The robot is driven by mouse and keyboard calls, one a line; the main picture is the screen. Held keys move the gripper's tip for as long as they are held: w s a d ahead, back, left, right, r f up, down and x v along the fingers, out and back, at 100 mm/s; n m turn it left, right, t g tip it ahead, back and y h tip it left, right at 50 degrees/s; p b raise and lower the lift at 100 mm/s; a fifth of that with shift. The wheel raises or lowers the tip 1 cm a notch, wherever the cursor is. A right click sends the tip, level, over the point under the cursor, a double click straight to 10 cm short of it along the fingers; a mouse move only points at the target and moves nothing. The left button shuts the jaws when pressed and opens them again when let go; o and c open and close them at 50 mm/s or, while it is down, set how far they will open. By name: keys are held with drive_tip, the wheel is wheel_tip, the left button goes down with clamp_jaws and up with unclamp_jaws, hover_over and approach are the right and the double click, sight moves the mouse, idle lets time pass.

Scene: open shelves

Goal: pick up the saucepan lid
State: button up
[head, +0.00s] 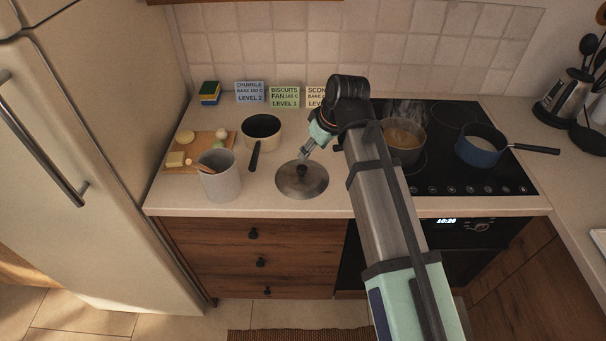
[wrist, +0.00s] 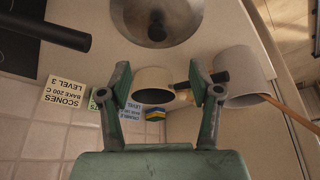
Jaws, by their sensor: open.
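The saucepan lid (head: 316,184) is a round grey metal disc with a dark knob (head: 302,171). It lies flat, knob up, on the counter left of the hob. My gripper (head: 306,153) is just behind and above the knob in the head view, with its fingers small and partly hidden by my wrist. In the wrist view my gripper (wrist: 160,76) has its two fingers spread wide with nothing between them. The lid (wrist: 186,14) is at the top edge there, partly cut off, with its knob (wrist: 157,28) beyond the fingertips.
A grey crock (head: 220,184) and a wooden board (head: 184,153) are further left. A steaming pot (head: 404,153) and blue pan (head: 479,154) sit on the hob. Recipe cards (head: 284,96) stand behind.

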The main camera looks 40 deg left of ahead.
sight(302, 168)
drive_tip(key=p+x, duration=0.2)
drive_tip(key=x, duration=0.5)
drive_tip(key=shift+a+f, duration=0.1)
drive_tip(key=shift+f, duration=0.05)
drive_tip(key=shift+w+p+x, duration=0.15)
drive_tip(key=shift+p+x, duration=0.45)
drive_tip(key=shift+x, duration=0.4)
drive_tip(key=shift+w+p+x, duration=0.1)
drive_tip(key=shift+p+x, duration=0.45)
drive_tip(key=shift+x, duration=0.45)
drive_tip(key=shift+a+f, duration=0.3)
drive_tip(key=shift+f, duration=0.3)
clamp_jaws()
